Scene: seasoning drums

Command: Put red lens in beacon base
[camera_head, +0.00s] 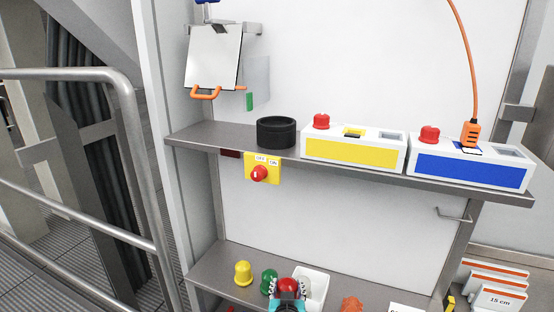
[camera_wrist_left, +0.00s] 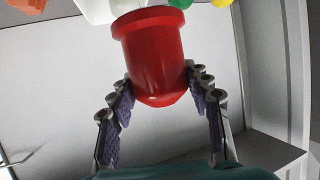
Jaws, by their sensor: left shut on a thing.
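The red lens (camera_head: 288,285) is a dome-ended cylinder low in the head view, above the lower shelf. My left gripper (camera_head: 287,299) is shut on it. In the left wrist view the lens (camera_wrist_left: 150,50) sits between the two fingers (camera_wrist_left: 162,98), with its rounded end toward the palm and its flanged rim away from it. A black open ring (camera_head: 276,133), which looks like the beacon base, stands on the upper shelf, well above and apart from the gripper. My right gripper is not in view.
A yellow lens (camera_head: 243,273) and a green lens (camera_head: 269,281) stand on the lower shelf beside a white tray (camera_head: 312,285). An orange piece (camera_head: 351,303) lies right. The upper shelf (camera_head: 230,140) also holds a yellow-fronted box (camera_head: 350,151) and a blue-fronted box (camera_head: 470,169). A red knob (camera_head: 259,173) hangs below.

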